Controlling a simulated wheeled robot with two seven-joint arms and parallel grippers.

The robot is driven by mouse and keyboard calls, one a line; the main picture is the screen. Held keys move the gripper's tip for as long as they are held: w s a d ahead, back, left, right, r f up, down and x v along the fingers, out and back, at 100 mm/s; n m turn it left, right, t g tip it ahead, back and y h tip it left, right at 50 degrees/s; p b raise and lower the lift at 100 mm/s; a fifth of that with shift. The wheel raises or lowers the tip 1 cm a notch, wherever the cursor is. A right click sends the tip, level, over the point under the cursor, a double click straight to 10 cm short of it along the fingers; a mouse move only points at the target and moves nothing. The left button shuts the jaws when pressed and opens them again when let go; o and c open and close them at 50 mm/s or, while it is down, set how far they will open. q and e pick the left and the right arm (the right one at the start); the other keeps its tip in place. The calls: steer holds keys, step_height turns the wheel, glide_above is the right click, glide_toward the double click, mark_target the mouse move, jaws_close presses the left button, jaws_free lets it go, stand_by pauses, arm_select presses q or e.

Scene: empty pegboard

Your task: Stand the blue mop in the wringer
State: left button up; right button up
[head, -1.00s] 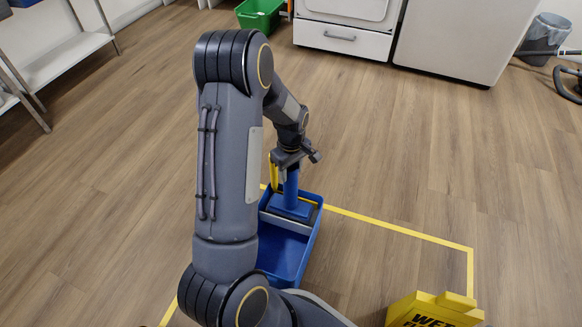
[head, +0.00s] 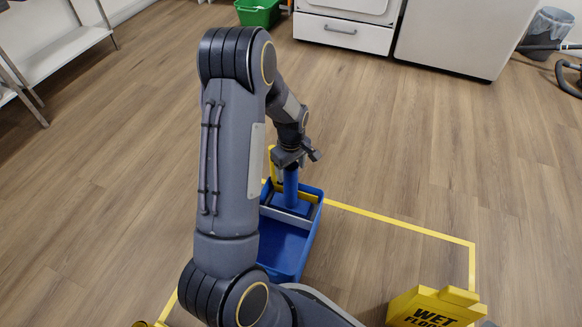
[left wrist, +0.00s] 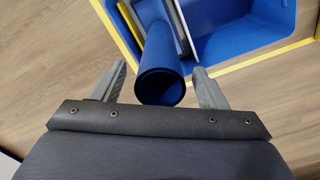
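The blue mop (head: 290,188) stands about upright, its wide blue foot in the wringer (head: 305,217) at the far end of the blue bucket (head: 285,248). My left gripper (head: 291,164) is at the top of the mop's handle. In the left wrist view the handle (left wrist: 161,72) is a hollow blue tube. Its open end lies between the fingers of my left gripper (left wrist: 160,85), with a gap on each side, so the gripper is open. I cannot tell how deep the foot sits. My right gripper is not in view.
Yellow tape (head: 400,229) marks the floor around the bucket. A yellow wet-floor sign (head: 435,308) is at the lower right. A green bin (head: 258,13) and white appliances (head: 455,35) stand at the back. A shelf (head: 70,50) is at the left.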

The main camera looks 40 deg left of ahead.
arm_select(q)
step_height(320, 180, up, 8)
steer(key=p, duration=0.3)
steer(key=shift+p, duration=0.35)
